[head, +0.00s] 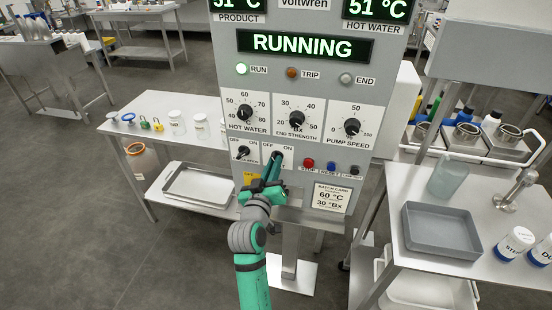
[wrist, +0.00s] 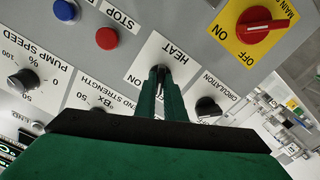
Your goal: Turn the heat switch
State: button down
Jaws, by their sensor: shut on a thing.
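The heat switch (wrist: 161,70) is a small dark knob on a white plate marked HEAT and ON, seen upside down in the wrist view. My green gripper (wrist: 160,82) is shut on it, with one finger on each side. In the head view my gripper (head: 274,168) reaches the lower part of the grey panel (head: 225,75), at the OFF/ON plate (head: 285,149) right of the circulation switch (head: 243,152). The fingers hide most of the knob, so I cannot tell which way it points. The display (head: 303,45) reads RUNNING and the run lamp (head: 242,69) is lit green.
The circulation switch stands close beside my fingers. Red stop (head: 308,163) and blue (head: 331,167) buttons are to the right. A red main switch (wrist: 262,25) on yellow lies nearby.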

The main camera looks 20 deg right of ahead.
jog(key=shift+m, duration=0.4)
jog(key=shift+m, duration=1)
jog(key=shift+m, duration=1)
jog(key=shift+m, duration=1)
